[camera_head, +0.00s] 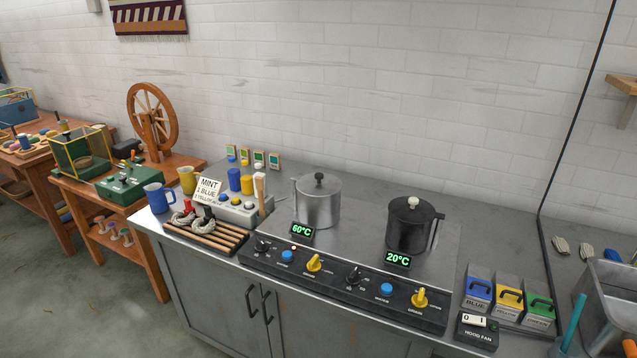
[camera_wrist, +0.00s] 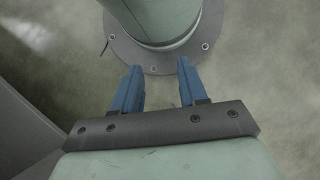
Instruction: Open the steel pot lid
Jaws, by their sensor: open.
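The steel pot (camera_head: 318,207) stands on the left part of the cooktop in the head view. Its lid (camera_head: 318,184) sits on top, with a dark round knob (camera_head: 319,177). A display in front of this pot reads 60°C. My gripper (camera_wrist: 160,90) shows only in the wrist view. Its two blue fingers are apart with nothing between them. Beyond them are the floor and my own round base flange. The gripper is away from the pot, and the pot does not show in the wrist view.
A black pot (camera_head: 410,227) with a pale knob stands to the right; its display reads 20°C. A control panel (camera_head: 340,285) with knobs runs along the front. A wooden rack (camera_head: 205,237) with skeins lies left. Blue, yellow and green boxes (camera_head: 509,299) and a sink (camera_head: 612,300) are right.

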